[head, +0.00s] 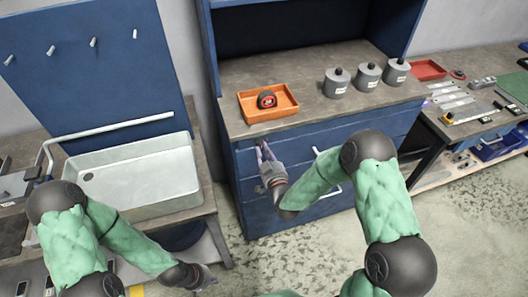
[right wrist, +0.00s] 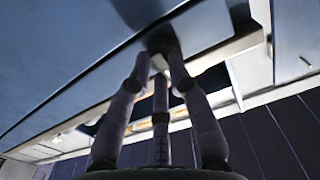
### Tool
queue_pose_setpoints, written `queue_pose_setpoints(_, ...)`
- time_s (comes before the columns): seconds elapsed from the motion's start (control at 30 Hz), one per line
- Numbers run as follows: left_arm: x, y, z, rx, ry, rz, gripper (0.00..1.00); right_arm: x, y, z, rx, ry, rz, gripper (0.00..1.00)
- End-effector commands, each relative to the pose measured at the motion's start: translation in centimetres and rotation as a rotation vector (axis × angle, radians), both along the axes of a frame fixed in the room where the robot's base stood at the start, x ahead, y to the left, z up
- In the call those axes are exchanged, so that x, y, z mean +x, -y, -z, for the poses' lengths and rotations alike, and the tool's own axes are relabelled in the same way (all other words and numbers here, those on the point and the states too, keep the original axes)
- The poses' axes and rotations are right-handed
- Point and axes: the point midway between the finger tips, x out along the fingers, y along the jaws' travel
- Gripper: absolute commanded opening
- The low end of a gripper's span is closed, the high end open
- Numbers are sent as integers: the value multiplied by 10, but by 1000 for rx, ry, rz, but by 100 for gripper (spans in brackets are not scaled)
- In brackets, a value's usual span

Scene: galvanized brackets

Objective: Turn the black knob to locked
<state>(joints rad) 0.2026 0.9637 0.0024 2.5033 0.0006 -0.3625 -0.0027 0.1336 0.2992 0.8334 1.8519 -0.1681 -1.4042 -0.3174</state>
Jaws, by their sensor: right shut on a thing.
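The black knob (right wrist: 162,38) is on the blue cabinet front, just under the worktop edge; in the right wrist view it shows as a dark round shape between my fingertips. My right gripper (head: 262,148) reaches the upper left of the cabinet front in the head view. In the right wrist view its fingers (right wrist: 157,75) are shut around the knob. The knob's pointer and any lock marking cannot be made out. My left gripper (head: 208,278) hangs low at the bottom, away from the cabinet; its jaws are too small to read.
The blue cabinet (head: 310,148) has drawers with pale handles. A white sink basin (head: 130,182) is at left; a cluttered bench is at right.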

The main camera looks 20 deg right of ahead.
Motion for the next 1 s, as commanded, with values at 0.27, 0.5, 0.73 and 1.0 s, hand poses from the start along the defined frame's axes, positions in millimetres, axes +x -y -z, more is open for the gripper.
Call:
queue_pose_setpoints(0.27,0,0,10,0,0,0,0,0,0,2,93,-1,0,0)
queue_pose_setpoints(0.5,0,0,28,0,0,0,0,0,-1,3,282,-7,0,0)
queue_pose_setpoints(0.73,0,0,47,0,0,0,0,0,-2,5,501,-15,-1,0)
queue_pose_setpoints(1.0,0,0,69,0,0,0,0,0,-2,5,757,-24,-1,0)
